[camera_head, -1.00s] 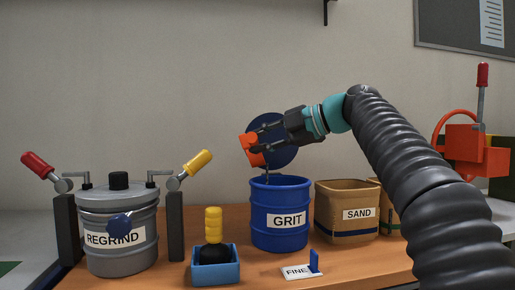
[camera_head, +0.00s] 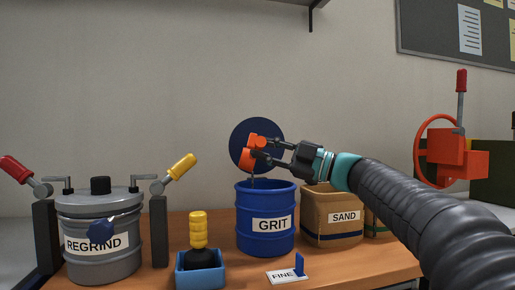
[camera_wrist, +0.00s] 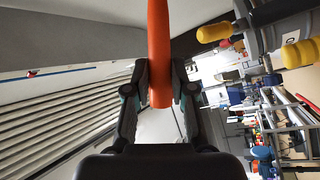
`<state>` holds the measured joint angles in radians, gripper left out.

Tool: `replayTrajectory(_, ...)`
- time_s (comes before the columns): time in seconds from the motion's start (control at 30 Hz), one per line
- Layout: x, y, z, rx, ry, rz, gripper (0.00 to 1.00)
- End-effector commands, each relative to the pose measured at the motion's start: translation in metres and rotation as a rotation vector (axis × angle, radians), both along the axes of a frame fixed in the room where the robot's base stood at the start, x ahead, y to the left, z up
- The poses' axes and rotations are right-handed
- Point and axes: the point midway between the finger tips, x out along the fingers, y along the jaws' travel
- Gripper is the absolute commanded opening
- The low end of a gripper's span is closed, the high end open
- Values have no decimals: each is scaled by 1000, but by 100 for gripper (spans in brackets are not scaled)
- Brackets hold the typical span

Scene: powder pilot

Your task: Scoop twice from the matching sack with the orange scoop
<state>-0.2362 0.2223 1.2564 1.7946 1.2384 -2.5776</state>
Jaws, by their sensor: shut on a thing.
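My gripper (camera_head: 256,148) is shut on the orange scoop (camera_head: 250,159), above the blue GRIT drum (camera_head: 250,230). In the wrist view, its smooth orange handle (camera_wrist: 159,55) runs between the fingers and out of the top of the picture. I cannot make out its bowl or contents. A dark blue disc (camera_head: 240,132) stands upright behind it, above the drum. The tan SAND sack (camera_head: 320,226) stands right of the drum, partly behind my arm. Another tan sack is mostly hidden behind it. A white FINE card (camera_head: 280,277) with a blue upright piece lies in front.
The grey REGRIND pot (camera_head: 105,262) stands left between dark posts, with a red lever (camera_head: 15,168) and a yellow lever (camera_head: 180,167). A blue tray (camera_head: 201,278) holds a black thing with a yellow grip. An orange machine with a wheel (camera_head: 452,158) stands at right.

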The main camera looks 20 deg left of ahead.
Motion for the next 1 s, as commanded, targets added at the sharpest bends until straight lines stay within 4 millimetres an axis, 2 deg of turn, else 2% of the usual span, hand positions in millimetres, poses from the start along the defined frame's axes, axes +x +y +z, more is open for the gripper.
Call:
replayTrajectory(0.5,9,-22,-15,362,149,0,0)
replayTrajectory(1.0,11,-26,-18,434,177,-1,0)
